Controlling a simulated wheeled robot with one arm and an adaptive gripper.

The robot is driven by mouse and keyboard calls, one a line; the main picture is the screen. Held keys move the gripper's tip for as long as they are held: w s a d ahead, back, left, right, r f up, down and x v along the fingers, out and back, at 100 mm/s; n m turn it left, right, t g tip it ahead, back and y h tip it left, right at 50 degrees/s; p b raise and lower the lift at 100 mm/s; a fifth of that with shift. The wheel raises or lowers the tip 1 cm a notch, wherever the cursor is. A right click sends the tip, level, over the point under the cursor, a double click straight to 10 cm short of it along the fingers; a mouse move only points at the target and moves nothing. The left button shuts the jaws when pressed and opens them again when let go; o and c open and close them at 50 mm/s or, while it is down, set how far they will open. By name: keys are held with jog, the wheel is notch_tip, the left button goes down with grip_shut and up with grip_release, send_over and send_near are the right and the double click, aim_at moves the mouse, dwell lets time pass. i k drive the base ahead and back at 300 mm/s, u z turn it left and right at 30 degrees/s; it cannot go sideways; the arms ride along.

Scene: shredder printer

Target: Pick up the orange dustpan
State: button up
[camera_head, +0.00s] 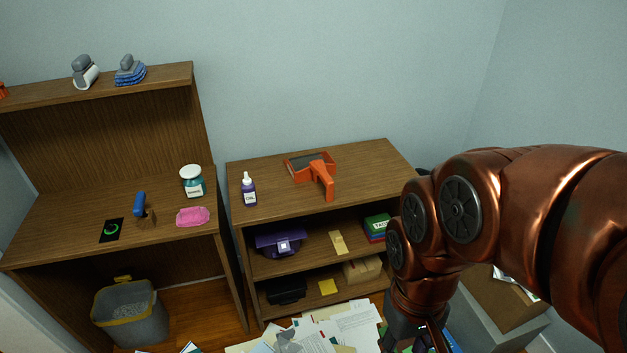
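The orange dustpan (321,179) lies on top of the low brown shelf unit, near the middle of its top. Its dark-lined pan is toward the wall and its orange handle points toward the front edge. My copper-coloured arm comes in from the right. My gripper (427,341) hangs down at the bottom edge of the picture, to the right of the shelf unit and well apart from the dustpan. It is small, dark and partly cut off, so I cannot see whether its fingers are open.
A purple bottle (249,190) stands left of the dustpan on the shelf unit (375,165). The desk (60,215) at left holds a jar (193,182) and a pink sponge (193,216). Papers (335,328) litter the floor.

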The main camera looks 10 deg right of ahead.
aim_at(317, 167)
jog(key=u, duration=0.85)
jog(key=i, duration=0.95)
jog(key=z, duration=0.05)
